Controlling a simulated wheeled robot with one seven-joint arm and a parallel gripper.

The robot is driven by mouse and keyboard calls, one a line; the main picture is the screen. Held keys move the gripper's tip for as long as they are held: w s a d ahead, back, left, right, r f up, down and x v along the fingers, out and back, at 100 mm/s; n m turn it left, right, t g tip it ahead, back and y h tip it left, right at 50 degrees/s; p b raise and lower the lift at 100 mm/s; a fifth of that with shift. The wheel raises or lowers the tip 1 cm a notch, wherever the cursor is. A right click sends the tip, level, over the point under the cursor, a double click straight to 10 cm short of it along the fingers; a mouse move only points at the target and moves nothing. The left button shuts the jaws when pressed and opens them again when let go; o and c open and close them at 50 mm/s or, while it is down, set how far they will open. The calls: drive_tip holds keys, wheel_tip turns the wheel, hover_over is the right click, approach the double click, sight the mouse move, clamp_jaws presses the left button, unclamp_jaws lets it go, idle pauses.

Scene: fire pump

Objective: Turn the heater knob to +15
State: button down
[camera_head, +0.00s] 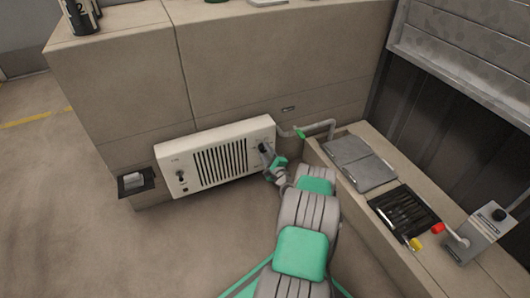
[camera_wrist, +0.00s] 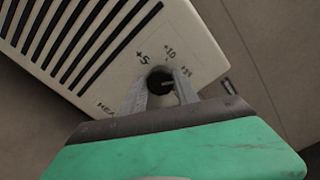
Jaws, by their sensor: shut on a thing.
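The heater (camera_head: 218,158) is a white box with a slatted grille, mounted low on the beige wall. Its dark round heater knob (camera_head: 263,147) is at the right end of its front. In the wrist view the knob (camera_wrist: 160,82) sits between my two grey fingers, with the printed marks +5, +10 and +15 around its upper and right side. A small pale line shows on the knob, but I cannot tell exactly which mark it points to. My gripper (camera_wrist: 162,92) is shut on the knob; it also shows in the head view (camera_head: 268,157).
A second knob (camera_head: 180,176) is on the heater's left end, near a small dark wall recess (camera_head: 135,182). A pipe with a green handle (camera_head: 299,133) runs right of the heater. A ledge with grey lids (camera_head: 360,163) and a lever box (camera_head: 485,232) stands at right.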

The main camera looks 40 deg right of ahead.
idle(0.5)
drive_tip(key=c, duration=0.9)
unclamp_jaws()
drive_tip(key=p+v, duration=0.3)
drive_tip(key=v, duration=0.4)
drive_tip(key=shift+s+a, duration=0.15)
drive_tip(key=shift+s, duration=0.25)
drive_tip(key=shift+r, duration=0.1)
